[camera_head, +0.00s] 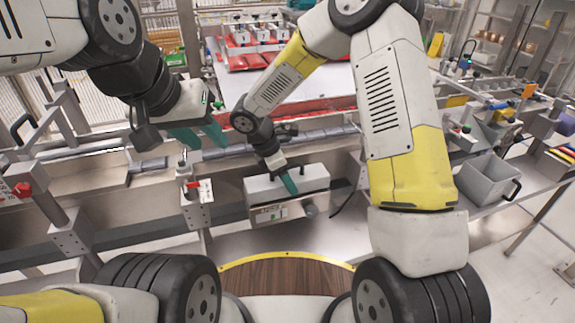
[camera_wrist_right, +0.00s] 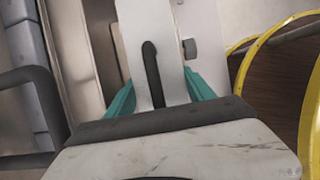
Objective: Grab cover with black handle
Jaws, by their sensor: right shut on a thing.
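The cover (camera_head: 290,184) is a pale grey box shape at the front of the machine, with a small label and a round knob on its front. In the right wrist view the cover (camera_wrist_right: 174,45) carries a curved black handle (camera_wrist_right: 152,75). My right gripper (camera_head: 289,182) is at its top. Its teal fingers (camera_wrist_right: 162,95) lie on both sides of the pale panel and are shut on the cover; the fingertips are partly hidden. My left gripper (camera_head: 202,135) is empty, its teal fingers spread apart, above the rail left of the cover.
A red-handled clamp block (camera_head: 197,193) stands left of the cover. A grey open bin (camera_head: 487,180) with a black handle is at the right. Red fixtures (camera_head: 250,55) sit on the white table (camera_head: 310,82) behind.

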